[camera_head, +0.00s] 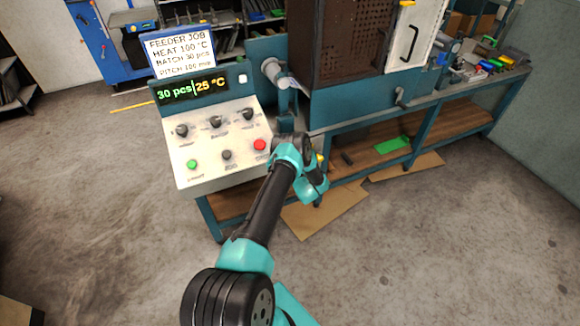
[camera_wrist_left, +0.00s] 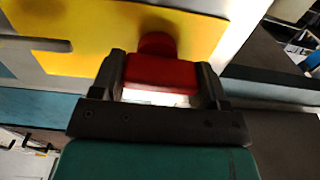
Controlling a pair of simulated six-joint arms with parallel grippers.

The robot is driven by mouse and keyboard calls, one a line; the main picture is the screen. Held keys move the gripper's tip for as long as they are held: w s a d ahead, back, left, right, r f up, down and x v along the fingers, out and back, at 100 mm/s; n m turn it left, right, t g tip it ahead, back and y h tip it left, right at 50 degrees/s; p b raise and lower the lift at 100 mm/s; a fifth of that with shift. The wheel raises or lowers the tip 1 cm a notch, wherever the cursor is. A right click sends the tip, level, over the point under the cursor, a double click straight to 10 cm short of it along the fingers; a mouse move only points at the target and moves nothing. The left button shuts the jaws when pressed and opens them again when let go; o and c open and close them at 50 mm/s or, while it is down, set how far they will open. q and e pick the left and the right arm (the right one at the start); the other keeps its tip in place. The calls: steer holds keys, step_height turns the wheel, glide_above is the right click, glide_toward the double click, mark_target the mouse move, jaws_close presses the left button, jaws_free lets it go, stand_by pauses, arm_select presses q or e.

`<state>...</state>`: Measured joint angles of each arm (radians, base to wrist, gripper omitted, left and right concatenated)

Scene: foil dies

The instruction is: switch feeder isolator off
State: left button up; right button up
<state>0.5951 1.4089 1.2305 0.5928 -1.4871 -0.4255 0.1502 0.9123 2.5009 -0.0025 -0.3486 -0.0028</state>
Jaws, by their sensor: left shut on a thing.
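The feeder isolator's red handle (camera_wrist_left: 160,72) sits on a yellow plate (camera_wrist_left: 75,45) in the left wrist view. My left gripper (camera_wrist_left: 162,76) has one finger on each side of the red handle and is shut on it. In the head view my left arm reaches to the right end of the feeder control box (camera_head: 205,160). There the arm hides the handle, and only a sliver of yellow (camera_head: 320,159) shows beside the wrist. My right gripper is in neither view.
The box carries dark knobs, a green button (camera_head: 192,164), a red button (camera_head: 260,145) and a display (camera_head: 193,90) reading 30 pcs and 25 °C. A teal bench (camera_head: 365,101) with a brown machine stands to the right. Cardboard (camera_head: 322,215) lies on the floor below.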

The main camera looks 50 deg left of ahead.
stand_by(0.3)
arm_select(q)
steer(key=o, duration=0.9)
steer(key=shift+o, duration=0.2)
steer(key=v, duration=1.7)
steer(key=shift+d, duration=0.2)
